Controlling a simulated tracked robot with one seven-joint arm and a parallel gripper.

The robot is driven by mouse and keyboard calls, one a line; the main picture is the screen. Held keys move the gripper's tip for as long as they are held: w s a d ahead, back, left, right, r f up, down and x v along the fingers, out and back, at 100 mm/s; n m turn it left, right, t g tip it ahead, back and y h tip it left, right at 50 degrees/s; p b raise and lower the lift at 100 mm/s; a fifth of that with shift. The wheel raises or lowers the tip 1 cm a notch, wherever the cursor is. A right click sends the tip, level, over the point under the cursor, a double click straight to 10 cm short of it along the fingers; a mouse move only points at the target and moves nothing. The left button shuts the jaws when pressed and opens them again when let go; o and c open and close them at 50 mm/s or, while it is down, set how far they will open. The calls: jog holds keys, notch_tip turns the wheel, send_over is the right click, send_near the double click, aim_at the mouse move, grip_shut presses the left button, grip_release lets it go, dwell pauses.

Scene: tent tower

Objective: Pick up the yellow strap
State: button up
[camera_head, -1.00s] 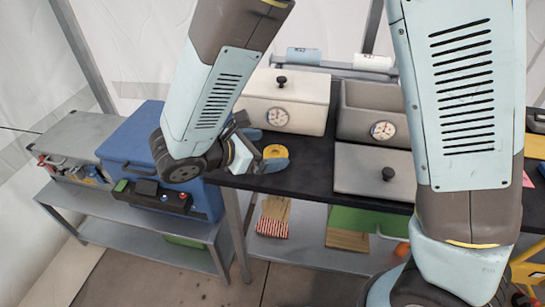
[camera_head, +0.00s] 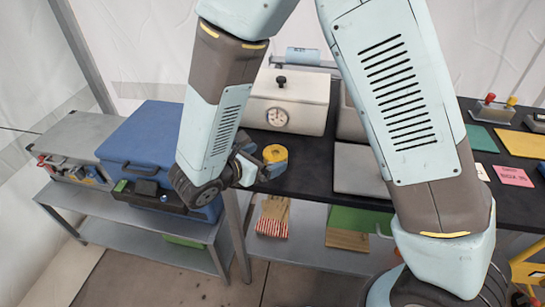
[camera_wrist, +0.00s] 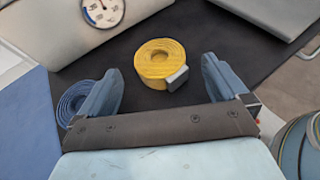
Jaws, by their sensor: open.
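The yellow strap (camera_head: 275,153) is a rolled coil with a grey buckle, lying on the black table top. In the wrist view the yellow strap (camera_wrist: 161,62) sits beyond and between my two fingers. My gripper (camera_head: 261,166) is open and empty, just left of and in front of the strap in the head view. In the wrist view my gripper (camera_wrist: 160,85) has its fingers spread wider than the coil, with no contact visible. A blue rolled strap (camera_wrist: 75,100) lies to the left, partly hidden by the left finger.
A white box with a gauge (camera_head: 288,100) stands behind the strap. A blue case (camera_head: 150,140) is at the left. A grey box lid (camera_head: 358,170) lies to the right, partly hidden by my arm.

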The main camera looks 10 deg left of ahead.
aim_at(274, 153)
jog(key=shift+x, duration=2.65)
jog(key=shift+r, duration=0.1)
jog(key=c, duration=1.1)
jog(key=shift+o, duration=0.2)
jog(key=shift+r, duration=0.1)
